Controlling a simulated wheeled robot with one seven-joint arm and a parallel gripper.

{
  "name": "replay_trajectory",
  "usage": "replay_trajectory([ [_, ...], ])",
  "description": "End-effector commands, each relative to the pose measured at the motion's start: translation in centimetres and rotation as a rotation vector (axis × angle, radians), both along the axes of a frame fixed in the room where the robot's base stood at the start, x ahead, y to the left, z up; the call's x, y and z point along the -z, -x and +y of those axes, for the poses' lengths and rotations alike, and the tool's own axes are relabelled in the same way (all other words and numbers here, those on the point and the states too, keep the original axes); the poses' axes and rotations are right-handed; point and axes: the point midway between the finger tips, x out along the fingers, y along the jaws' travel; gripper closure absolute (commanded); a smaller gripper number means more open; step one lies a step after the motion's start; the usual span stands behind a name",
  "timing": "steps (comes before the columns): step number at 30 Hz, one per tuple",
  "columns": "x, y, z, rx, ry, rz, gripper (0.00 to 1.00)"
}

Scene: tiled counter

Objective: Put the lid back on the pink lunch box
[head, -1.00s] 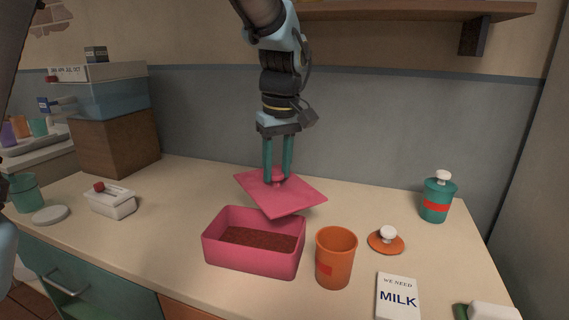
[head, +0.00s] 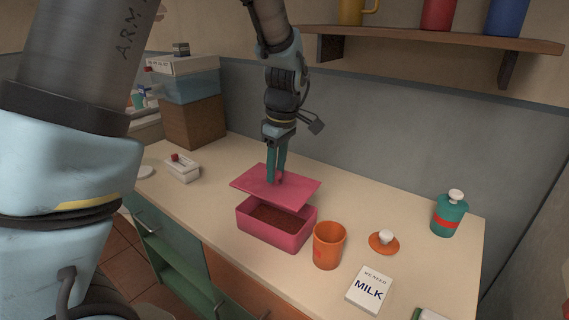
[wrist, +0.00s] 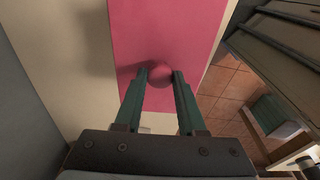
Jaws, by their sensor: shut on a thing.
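The pink lunch box (head: 282,237) stands open on the counter, with brown contents showing inside. My gripper (head: 276,180) is shut on the round knob (wrist: 159,75) of the pink lid (head: 250,182). The front part of the box opening is uncovered. In the wrist view the lid (wrist: 140,35) hides the box.
A shelf (head: 430,42) hangs above.

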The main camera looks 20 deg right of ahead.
Motion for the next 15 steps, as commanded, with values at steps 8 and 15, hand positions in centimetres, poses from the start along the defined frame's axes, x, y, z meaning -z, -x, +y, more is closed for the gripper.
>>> replay_trajectory([
  [8,2.1,0.0,0.0,0.002,0.000,0.000,1.00],
  [15,4.4,0.0,0.0,0.002,-0.001,0.001,1.00],
])
